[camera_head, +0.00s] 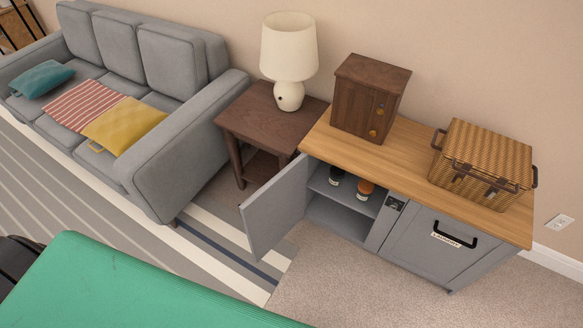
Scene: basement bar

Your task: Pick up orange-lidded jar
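The orange-lidded jar (365,189) stands on the upper shelf inside the open compartment of the grey cabinet (405,243). The cabinet door (274,207) is swung open to the left. The wooden top overhangs the compartment and the back of the shelf is hidden. Neither of my grippers shows in the head view.
A wicker basket (484,157) and a small wooden cabinet (369,98) stand on the wooden top. A side table (262,116) with a lamp (289,60) and a grey sofa (175,165) are at left. Carpet before the cabinet is clear. A green surface (130,290) fills the lower left.

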